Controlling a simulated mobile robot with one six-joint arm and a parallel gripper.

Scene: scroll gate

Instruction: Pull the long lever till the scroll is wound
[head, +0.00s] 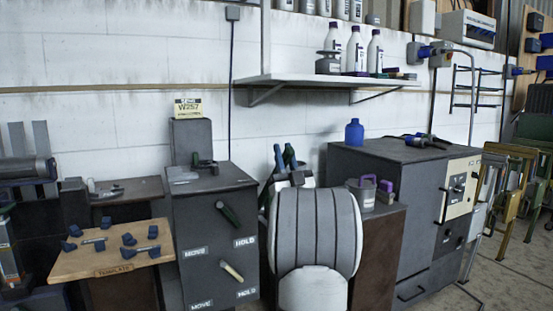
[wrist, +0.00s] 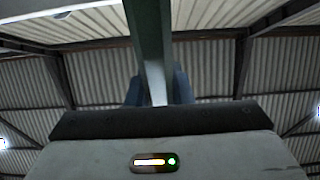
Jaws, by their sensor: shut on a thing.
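In the wrist view, a long green bar (wrist: 147,35), seemingly the long lever, runs up from between the blue fingers of my gripper (wrist: 155,92). The fingers are shut on it. The gripper faces up toward the roof. In the head view my pale ribbed arm fills the lower middle, and I cannot make out the gripper there for sure. I cannot identify the scroll in either view.
Left of my arm stands a grey cabinet (head: 186,230) with a dark green lever (head: 228,213), a beige lever (head: 232,271) and MOVE and HOLD labels. A wooden board (head: 120,255) with blue-handled pieces is further left. A grey machine (head: 400,190) stands right; a shelf (head: 300,79) hangs above.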

